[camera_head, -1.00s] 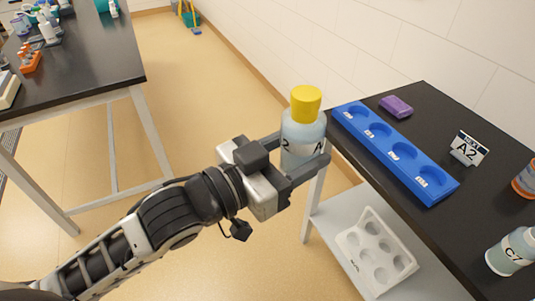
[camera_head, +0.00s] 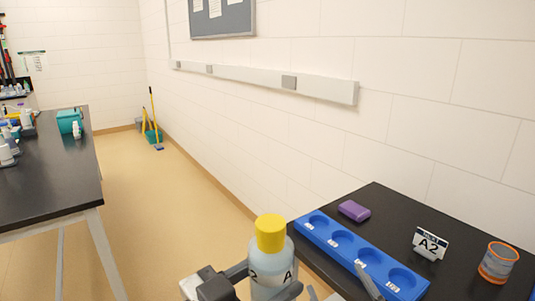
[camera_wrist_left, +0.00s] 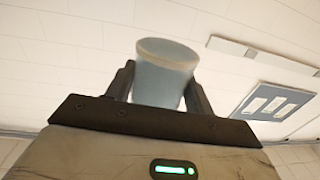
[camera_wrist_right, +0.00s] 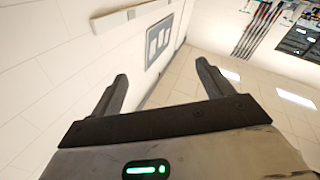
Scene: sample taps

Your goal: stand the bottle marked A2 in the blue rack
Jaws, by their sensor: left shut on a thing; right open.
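The bottle (camera_head: 268,262) has a yellow cap, a pale blue body and a label on which a "2" and an "A" show. My left gripper (camera_head: 272,290) is shut on it and holds it upright, left of the rack in the picture. In the left wrist view the bottle's pale base (camera_wrist_left: 165,75) sits between the fingers. The blue rack (camera_head: 327,245) lies on the right black table, with several round wells, all empty where visible. My right gripper (camera_head: 340,291) is open at the bottom edge, its fingers partly covering the rack's near end. In the right wrist view its jaws (camera_wrist_right: 160,92) are empty.
On the right table (camera_head: 450,225), a purple block (camera_head: 354,211) lies behind the rack, an A2 sign (camera_head: 430,244) stands right of it, and an orange-and-grey jar (camera_head: 497,262) is further right. Another black table (camera_head: 55,175) stands at the left, with open floor between.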

